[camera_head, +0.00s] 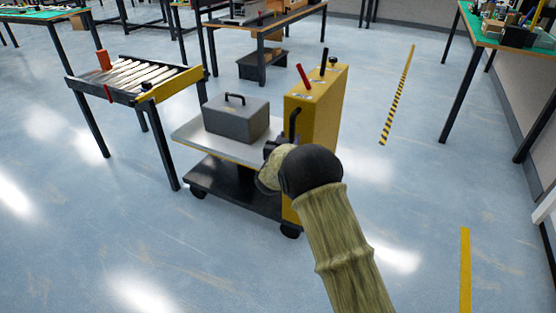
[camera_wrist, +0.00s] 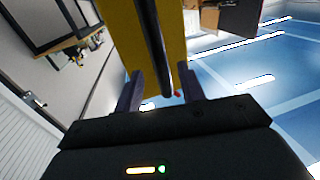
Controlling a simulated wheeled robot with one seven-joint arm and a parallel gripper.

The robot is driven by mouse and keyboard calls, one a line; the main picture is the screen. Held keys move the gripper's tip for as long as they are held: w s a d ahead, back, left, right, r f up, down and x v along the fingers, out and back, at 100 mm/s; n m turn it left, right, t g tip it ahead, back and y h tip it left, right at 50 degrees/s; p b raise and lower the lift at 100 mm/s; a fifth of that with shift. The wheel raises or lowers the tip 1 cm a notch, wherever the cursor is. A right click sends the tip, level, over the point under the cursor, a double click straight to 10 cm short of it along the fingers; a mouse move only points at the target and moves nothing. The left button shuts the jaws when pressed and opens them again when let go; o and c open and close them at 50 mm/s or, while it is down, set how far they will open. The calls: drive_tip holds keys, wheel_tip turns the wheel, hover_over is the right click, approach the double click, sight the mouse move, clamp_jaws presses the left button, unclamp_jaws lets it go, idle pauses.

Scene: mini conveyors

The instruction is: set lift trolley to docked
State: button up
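The lift trolley stands in the middle of the head view, with a pale deck (camera_head: 185,133), a dark lower base (camera_head: 235,188) and a yellow column (camera_head: 325,112) at its right. A grey case with a black handle (camera_head: 236,118) sits on the deck. A red lever (camera_head: 303,76) and a black lever (camera_head: 324,61) rise from the column top. A black bar handle (camera_head: 295,122) is on the column's deck side. My gripper (camera_head: 273,150) is beside it, partly hidden by my wrist. In the wrist view my gripper (camera_wrist: 163,88) is open, with the black bar (camera_wrist: 157,45) between its fingers, apparently touching neither.
A roller conveyor (camera_head: 140,76) on black legs, with a yellow side rail and an orange-red piece (camera_head: 104,60), stands left of the trolley, a small gap away. A green-topped table (camera_head: 485,35) is at right. Black-yellow floor tape (camera_head: 397,95) lies on open floor.

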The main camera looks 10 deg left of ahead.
drive_tip(key=s+a+p, duration=0.1)
drive_tip(key=s+p, duration=0.1)
drive_tip(key=s, duration=1.1)
drive_tip(key=shift+a, duration=0.15)
drive_tip(key=s+d+r+n+g+y, duration=0.1)
drive_tip(key=s+d+g, duration=0.25)
drive_tip(key=d, duration=0.35)
drive_tip(key=s+d+g+y, duration=0.2)
drive_tip(key=d+g, duration=0.2)
drive_tip(key=d, duration=0.4)
drive_tip(key=s+d+g+h, duration=0.1)
drive_tip(key=s+d+g, duration=0.3)
drive_tip(key=s+d, duration=0.5)
drive_tip(key=s+d+g, duration=0.4)
drive_tip(key=s+d, duration=0.1)
drive_tip(key=s, duration=0.8)
drive_tip(key=w+p+v, duration=0.3)
drive_tip(key=p+v, duration=1.4)
drive_tip(key=p, duration=0.1)
drive_tip(key=w+a+r+p+v, duration=0.1)
drive_tip(key=w+p+v, duration=0.3)
drive_tip(key=p+v, duration=1.3)
drive_tip(key=shift+w+a+r+p, duration=0.25)
drive_tip(key=shift+w+r+p, duration=0.05)
drive_tip(key=shift+p, duration=0.1)
